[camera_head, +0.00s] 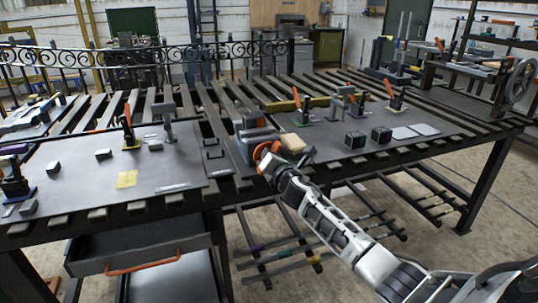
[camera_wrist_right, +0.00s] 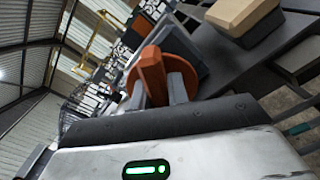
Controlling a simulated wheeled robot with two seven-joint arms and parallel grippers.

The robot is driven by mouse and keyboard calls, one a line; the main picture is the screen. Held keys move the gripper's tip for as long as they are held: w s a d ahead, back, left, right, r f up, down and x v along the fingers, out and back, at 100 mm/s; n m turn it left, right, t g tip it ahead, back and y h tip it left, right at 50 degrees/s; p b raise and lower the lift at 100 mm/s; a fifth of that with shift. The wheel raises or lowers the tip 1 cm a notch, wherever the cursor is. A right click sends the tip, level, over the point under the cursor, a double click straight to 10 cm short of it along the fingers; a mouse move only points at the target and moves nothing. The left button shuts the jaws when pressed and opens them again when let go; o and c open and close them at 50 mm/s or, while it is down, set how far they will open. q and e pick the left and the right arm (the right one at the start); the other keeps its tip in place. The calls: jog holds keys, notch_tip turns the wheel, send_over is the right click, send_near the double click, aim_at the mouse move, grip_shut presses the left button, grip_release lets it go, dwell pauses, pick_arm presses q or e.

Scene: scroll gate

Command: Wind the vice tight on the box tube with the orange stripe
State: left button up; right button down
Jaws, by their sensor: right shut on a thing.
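The grey vice (camera_head: 243,146) stands at the table's front edge, near the middle. Its orange handle (camera_head: 264,151) faces the front. The handle also shows in the right wrist view (camera_wrist_right: 151,76), with the vice's grey body (camera_wrist_right: 185,45) behind it. My right gripper (camera_head: 273,165) is at the handle, its fingers (camera_wrist_right: 160,92) shut on it. I cannot make out a box tube with an orange stripe in the vice; the handle and gripper cover part of it. My left gripper is not in view.
A tan-topped block (camera_head: 293,143) lies just right of the vice; it also shows in the right wrist view (camera_wrist_right: 243,18). Clamps with orange levers (camera_head: 128,128) stand on dark plates either side. An open drawer (camera_head: 140,250) juts out below left.

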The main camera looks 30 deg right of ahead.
jog(key=m, duration=0.5)
jog(key=shift+d+f+m+b, duration=0.1)
jog(key=shift+f+m+b, duration=0.2)
jog(key=shift+f, duration=0.1)
jog(key=m, duration=0.5)
jog(key=shift+f, duration=0.25)
jog(key=m, duration=0.5)
jog(key=shift+f+m, duration=0.25)
jog(key=shift+m, duration=0.15)
jog(key=m, duration=0.6)
jog(key=shift+a+f+p, duration=0.2)
jog(key=shift+f+p, duration=0.05)
jog(key=shift+p, duration=0.15)
jog(key=c, duration=1.6)
grip_release()
jog(key=shift+o, duration=1.2)
jog(key=shift+s+r, duration=0.1)
jog(key=shift+r, duration=0.1)
